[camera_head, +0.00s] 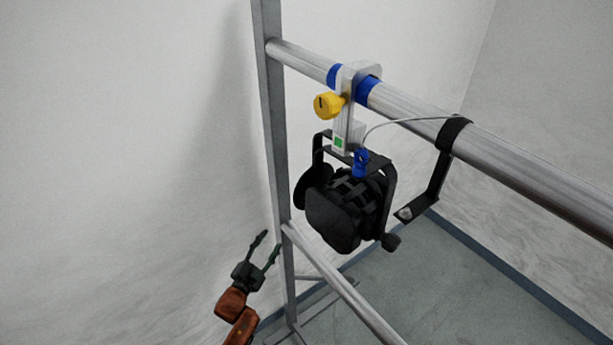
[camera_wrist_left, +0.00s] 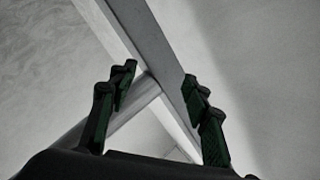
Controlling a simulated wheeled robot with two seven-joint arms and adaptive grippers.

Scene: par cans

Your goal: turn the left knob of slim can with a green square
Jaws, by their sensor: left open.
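The slim can with a green square is a black lamp (camera_head: 345,210) hanging from the upper rail by a black yoke and a grey clamp. The green square (camera_head: 339,143) is on the clamp's lower part. The can's left knob (camera_head: 314,186) is a dark round shape at the yoke's left side, partly merged with the black body. A smaller dark knob (camera_head: 391,242) shows at the lower right. My left gripper (camera_head: 268,245) is open and empty, below and left of the can, beside the upright post. The left wrist view shows its fingers (camera_wrist_left: 158,90) apart. My right gripper is not seen.
The upper rail (camera_head: 420,110) carries blue bands and a yellow clamp knob (camera_head: 327,105). A thin cable runs to a black bracket (camera_head: 430,180) on the right. The upright post (camera_head: 273,130) and lower rail (camera_head: 340,285) stand close to my left gripper. A wall is at left.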

